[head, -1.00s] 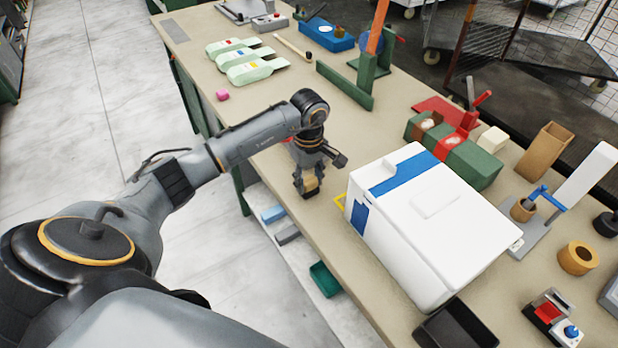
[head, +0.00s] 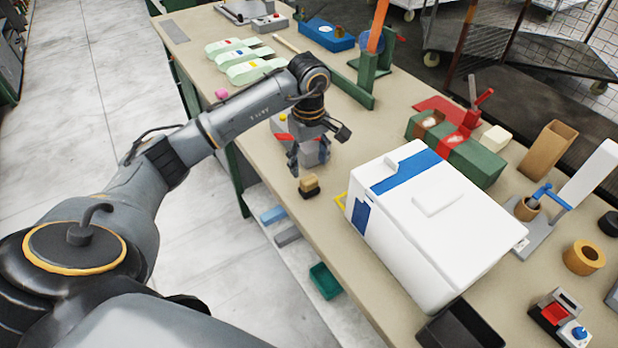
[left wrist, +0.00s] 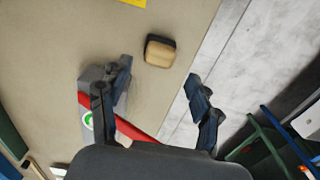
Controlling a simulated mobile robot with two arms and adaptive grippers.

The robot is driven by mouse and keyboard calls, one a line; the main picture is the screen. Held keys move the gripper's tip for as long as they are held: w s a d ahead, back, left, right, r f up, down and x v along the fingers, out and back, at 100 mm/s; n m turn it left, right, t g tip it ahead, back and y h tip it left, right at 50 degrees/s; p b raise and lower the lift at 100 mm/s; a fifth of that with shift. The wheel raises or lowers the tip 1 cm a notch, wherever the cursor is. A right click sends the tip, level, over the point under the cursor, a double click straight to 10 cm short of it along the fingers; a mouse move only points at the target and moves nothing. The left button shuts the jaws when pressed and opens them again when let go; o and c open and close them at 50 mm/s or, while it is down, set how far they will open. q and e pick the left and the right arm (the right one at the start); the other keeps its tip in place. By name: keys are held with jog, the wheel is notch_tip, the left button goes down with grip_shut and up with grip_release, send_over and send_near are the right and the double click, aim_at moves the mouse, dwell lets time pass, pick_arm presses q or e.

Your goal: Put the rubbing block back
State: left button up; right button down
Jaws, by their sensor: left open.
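The rubbing block (head: 309,187), tan on top with a black lower part, lies on the bench top near its front edge. It also shows in the left wrist view (left wrist: 160,51), just beyond the fingertips. My left gripper (head: 307,163) is open and empty, a little behind the block in the head view and apart from it. In the left wrist view its two fingers (left wrist: 160,74) are spread wide, with bare bench between them. My right gripper is out of view.
A grey device with a red bar (left wrist: 134,130) stands beside and partly behind my left gripper. A white box with blue stripes (head: 430,225) stands to the right, beside a yellow marking (head: 341,201). The bench edge is close to the block.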

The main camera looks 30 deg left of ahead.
aim_at(309, 178)
pick_arm(q)
notch_tip(309, 178, up, 6)
jog(key=shift+f+b, duration=0.15)
jog(key=shift+b, duration=0.35)
